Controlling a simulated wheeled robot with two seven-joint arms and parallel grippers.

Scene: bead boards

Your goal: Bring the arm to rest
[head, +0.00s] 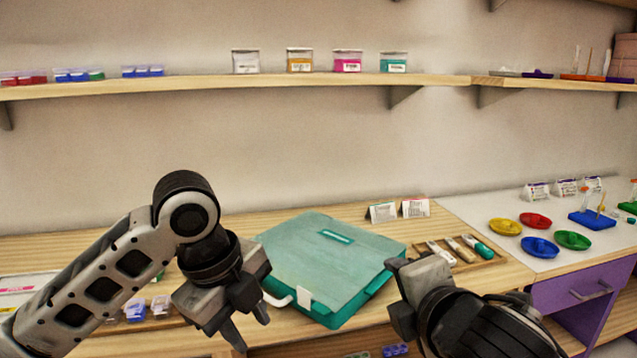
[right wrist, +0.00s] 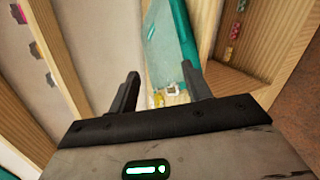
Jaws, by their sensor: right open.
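My left gripper (head: 252,333) hangs at the lower left in the head view, over the front of the wooden table. Its two fingers point down and stand apart, with nothing seen between them. My right gripper (head: 420,280) is right of the teal case, partly hidden behind its own wrist. In the right wrist view its fingers (right wrist: 160,72) are spread and empty. The closed teal case (head: 330,265) lies on the table between the grippers, its white handle toward the left gripper. Part of the case also shows beyond the fingers in the right wrist view (right wrist: 166,48).
A wooden tray (head: 490,262) with several tubes or pens lies just behind the right gripper. Several coloured dishes (head: 539,246) stand on the white counter at right. Small bead boxes (head: 160,305) lie near the left arm. A shelf (head: 200,86) runs along the wall above.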

